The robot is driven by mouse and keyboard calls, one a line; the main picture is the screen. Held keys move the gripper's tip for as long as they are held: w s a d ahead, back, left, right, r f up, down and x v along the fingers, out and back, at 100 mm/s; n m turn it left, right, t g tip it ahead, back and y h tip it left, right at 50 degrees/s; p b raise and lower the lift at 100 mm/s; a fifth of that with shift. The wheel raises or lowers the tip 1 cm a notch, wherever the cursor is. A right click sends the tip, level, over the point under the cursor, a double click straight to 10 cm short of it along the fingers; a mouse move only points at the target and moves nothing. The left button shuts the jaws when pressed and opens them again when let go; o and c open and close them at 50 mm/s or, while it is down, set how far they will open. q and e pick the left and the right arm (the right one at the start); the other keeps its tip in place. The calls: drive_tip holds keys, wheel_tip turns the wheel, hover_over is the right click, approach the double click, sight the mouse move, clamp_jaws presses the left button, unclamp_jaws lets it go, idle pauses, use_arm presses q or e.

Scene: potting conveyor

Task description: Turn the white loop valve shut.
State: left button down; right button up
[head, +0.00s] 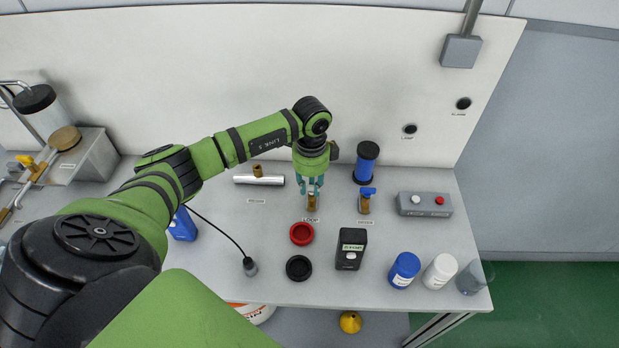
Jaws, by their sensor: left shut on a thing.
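The loop valve (312,204) stands on the bench behind a label that reads LOOP. Its brass body shows below my fingers; most of its white handle is hidden between them. My left gripper (311,187) points down from above and is shut on the valve's handle. How far the handle is turned cannot be told at this size. My right gripper is not in view.
A similar valve with a blue handle (367,192) stands close to the right, with a blue cylinder (366,163) behind it. A silver pipe (259,179) lies to the left. Red (301,233) and black rings (299,268) and a black meter (351,249) sit in front.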

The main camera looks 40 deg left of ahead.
use_arm(q)
drive_tip(key=shift+w+d+r+n, duration=0.15)
drive_tip(key=shift+w+d+n, duration=0.15)
drive_tip(key=shift+n, duration=0.2)
drive_tip(key=c, duration=1.1)
unclamp_jaws()
drive_tip(key=shift+a+r, duration=0.15)
drive_tip(key=shift+r, duration=0.05)
drive_tip(key=r, duration=1.1)
drive_tip(key=shift+d+r, duration=0.2)
drive_tip(key=shift+r, duration=0.05)
